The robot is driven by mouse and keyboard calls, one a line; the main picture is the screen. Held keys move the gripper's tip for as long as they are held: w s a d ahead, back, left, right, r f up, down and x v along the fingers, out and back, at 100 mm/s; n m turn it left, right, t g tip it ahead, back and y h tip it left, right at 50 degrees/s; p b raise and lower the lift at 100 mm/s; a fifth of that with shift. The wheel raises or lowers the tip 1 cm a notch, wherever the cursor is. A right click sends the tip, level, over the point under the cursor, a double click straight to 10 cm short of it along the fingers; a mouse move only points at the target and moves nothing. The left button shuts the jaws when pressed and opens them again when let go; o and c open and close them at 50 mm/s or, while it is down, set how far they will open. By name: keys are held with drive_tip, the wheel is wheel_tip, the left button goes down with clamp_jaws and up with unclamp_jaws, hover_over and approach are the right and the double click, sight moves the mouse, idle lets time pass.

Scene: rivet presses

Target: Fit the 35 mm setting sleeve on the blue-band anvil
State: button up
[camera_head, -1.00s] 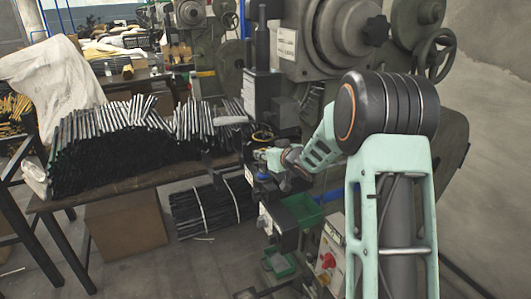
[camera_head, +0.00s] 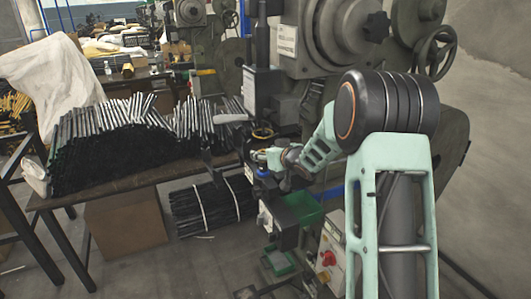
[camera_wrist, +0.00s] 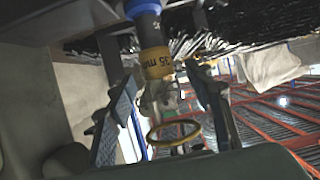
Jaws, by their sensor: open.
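The blue-band anvil shows its blue band (camera_wrist: 143,9) at the top of the wrist view; the band is a small blue spot in the head view (camera_head: 262,171). A dark cylinder with a yellow band marked 35 mm, the setting sleeve (camera_wrist: 157,63), lines up end to end with the anvil. I cannot tell how fully it is seated. My gripper (camera_wrist: 160,77) is open, with one finger on each side of the sleeve's yellow-band end. In the head view my gripper (camera_head: 262,155) is at the press, and the sleeve is mostly hidden there.
A yellow ring (camera_wrist: 174,132) shows close to my gripper. The press ram housing (camera_head: 263,93) stands above it. A bench with stacked dark rods (camera_head: 110,150) stands left.

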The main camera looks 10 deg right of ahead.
drive_tip(key=shift+s, duration=0.1)
drive_tip(key=v, duration=1.2)
